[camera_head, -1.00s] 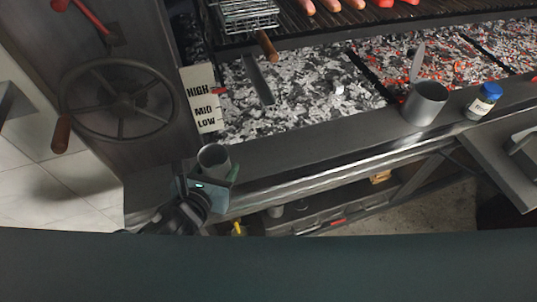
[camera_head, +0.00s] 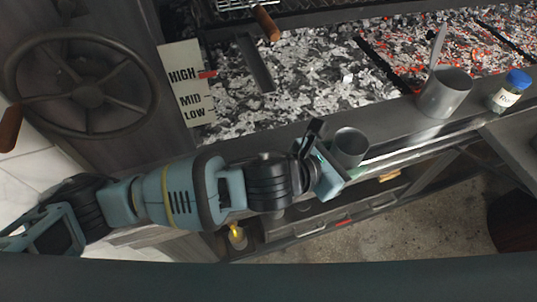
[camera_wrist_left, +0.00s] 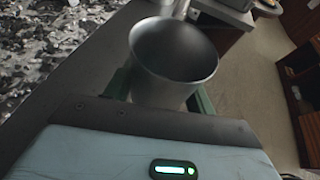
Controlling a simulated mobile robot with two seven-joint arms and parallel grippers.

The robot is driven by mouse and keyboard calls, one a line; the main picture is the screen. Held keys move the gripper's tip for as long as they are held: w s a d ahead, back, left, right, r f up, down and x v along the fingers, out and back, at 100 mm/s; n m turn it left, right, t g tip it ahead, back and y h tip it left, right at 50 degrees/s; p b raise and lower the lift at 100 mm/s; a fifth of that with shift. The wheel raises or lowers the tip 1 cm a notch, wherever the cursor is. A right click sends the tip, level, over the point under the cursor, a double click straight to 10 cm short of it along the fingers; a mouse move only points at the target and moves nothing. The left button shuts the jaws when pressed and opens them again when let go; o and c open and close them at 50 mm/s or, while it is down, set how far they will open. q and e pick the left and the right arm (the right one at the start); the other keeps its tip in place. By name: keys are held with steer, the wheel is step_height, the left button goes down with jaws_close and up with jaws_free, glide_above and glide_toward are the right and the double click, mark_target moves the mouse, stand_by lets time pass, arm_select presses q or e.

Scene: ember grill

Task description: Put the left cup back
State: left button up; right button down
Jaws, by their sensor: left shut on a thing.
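My left gripper (camera_head: 330,162) is shut on a grey metal cup (camera_head: 350,146), at the front edge of the grill ledge. The cup is upright with its open rim up and looks empty. In the left wrist view the same cup (camera_wrist_left: 173,62) stands between the two green fingers of the gripper (camera_wrist_left: 162,92). I cannot tell whether its base touches the ledge. A second metal cup (camera_head: 442,98) with a utensil in it stands farther right on the ledge. My right gripper is not in view.
The ledge (camera_head: 285,146) is clear between the two cups. A blue-lidded jar (camera_head: 507,95) stands right of the second cup. Ash and coals (camera_head: 320,75) lie behind the ledge. A handwheel (camera_head: 80,85) and a HIGH/MID/LOW plate (camera_head: 185,88) are at left.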

arm_select(q)
steer(key=shift+d, duration=0.2)
steer(key=p, duration=0.1)
glide_above(269, 156)
steer(key=shift+s+d+f, duration=0.1)
steer(key=shift+d+f, duration=0.1)
steer(key=shift+f, duration=0.5)
steer(key=f, duration=0.3)
steer(key=shift+a, duration=0.25)
steer(key=shift+f, duration=0.25)
steer(key=shift+f, duration=0.1)
steer(key=o, duration=0.6)
steer(key=shift+f, duration=0.1)
steer(key=o, duration=0.4)
steer(key=shift+o, duration=0.2)
